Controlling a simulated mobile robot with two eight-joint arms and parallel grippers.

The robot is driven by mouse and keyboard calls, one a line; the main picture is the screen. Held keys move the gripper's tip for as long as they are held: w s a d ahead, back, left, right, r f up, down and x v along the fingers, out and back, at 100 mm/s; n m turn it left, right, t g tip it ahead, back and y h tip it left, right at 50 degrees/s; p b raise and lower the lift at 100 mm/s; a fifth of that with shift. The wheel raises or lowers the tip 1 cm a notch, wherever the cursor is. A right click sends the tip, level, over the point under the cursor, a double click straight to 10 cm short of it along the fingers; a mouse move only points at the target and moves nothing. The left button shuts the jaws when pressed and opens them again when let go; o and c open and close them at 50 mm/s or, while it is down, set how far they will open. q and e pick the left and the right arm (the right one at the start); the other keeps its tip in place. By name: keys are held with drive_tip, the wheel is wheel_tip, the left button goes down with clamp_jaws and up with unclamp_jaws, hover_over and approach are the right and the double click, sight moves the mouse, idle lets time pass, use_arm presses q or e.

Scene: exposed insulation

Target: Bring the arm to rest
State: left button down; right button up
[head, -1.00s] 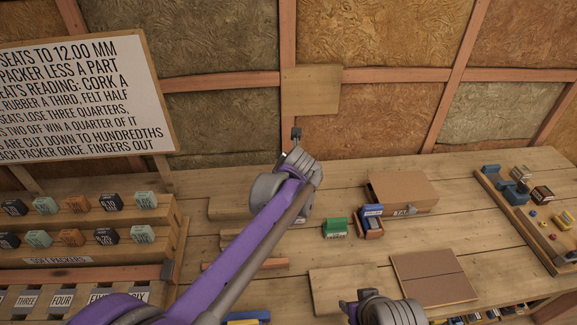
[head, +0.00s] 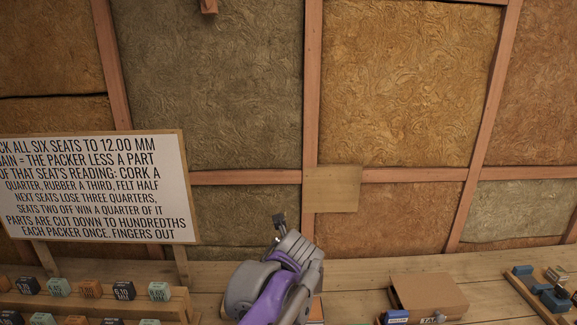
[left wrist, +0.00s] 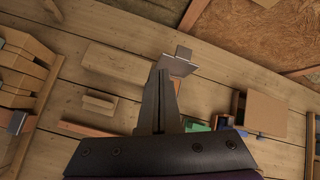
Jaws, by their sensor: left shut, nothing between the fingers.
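My left arm comes up from the bottom of the head view, purple and grey, with its left gripper (head: 279,220) raised above the back of the workbench (head: 350,284) in front of the insulated wall. In the left wrist view the left gripper (left wrist: 160,100) is shut and empty, above the bench planks. My right gripper is not in the head view now.
A white sign (head: 95,188) stands at the left behind a stepped rack of small packers (head: 125,290). A cardboard box (head: 428,296) is on the bench at the right. A tray with blue parts (head: 540,297) is at the far right. Bare planks lie between.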

use_arm(q)
drive_tip(key=s+a+f+n+g, duration=0.1)
drive_tip(key=s+a+f+n, duration=0.3)
drive_tip(key=s+a+n, duration=0.35)
drive_tip(key=s+a+f+n+g, duration=0.1)
drive_tip(key=s+a+f+n, duration=0.2)
drive_tip(key=s+a+n, duration=0.45)
drive_tip(key=s+a+f+n+g, duration=0.1)
drive_tip(key=s+a+f+n, duration=0.3)
drive_tip(key=s+f+n, duration=0.6)
drive_tip(key=s+n, duration=0.4)
drive_tip(key=n, duration=0.1)
drive_tip(key=shift+s+f+n, duration=0.25)
drive_tip(key=shift+f+n, duration=0.1)
drive_tip(key=shift+n, duration=0.05)
